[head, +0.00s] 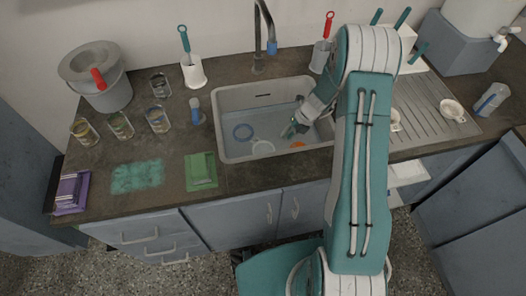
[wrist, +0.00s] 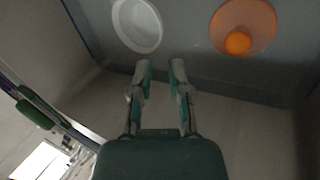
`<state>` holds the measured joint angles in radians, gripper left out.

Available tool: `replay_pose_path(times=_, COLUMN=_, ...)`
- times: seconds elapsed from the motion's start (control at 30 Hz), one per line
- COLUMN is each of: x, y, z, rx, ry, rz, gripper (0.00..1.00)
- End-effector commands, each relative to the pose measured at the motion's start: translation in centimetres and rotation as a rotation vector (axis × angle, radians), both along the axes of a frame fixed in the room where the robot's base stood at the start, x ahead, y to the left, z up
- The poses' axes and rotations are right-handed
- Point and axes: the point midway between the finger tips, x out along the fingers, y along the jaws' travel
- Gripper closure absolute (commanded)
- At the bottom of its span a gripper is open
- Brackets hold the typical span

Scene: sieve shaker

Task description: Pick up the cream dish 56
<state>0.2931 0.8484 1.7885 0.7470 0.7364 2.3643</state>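A round cream-white dish (head: 262,148) lies in the sink near its front wall. It also shows in the wrist view (wrist: 137,24) at the top left, beyond my left fingertip. No number can be read on it. My gripper (head: 290,131) is inside the sink area, to the right of the cream dish and apart from it. In the wrist view my gripper (wrist: 160,68) has its two fingers apart with nothing between them.
An orange dish (wrist: 243,18) with an orange ball-like thing lies right of the cream one. Cream dishes (head: 452,109) sit on the right drainer. A tap (head: 259,40) stands behind.

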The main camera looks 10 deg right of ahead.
Motion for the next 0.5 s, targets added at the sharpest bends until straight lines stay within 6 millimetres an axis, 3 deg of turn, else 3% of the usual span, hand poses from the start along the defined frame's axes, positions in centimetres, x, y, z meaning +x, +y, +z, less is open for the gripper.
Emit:
replay_pose_path(times=0.2, x=0.1, y=1.8, z=-3.3, rx=0.000, ry=0.002, rz=0.005, gripper=0.78)
replay_pose_path(times=0.5, x=0.3, y=3.3, z=-5.8, rx=-0.001, ry=0.001, rz=0.007, gripper=0.78)
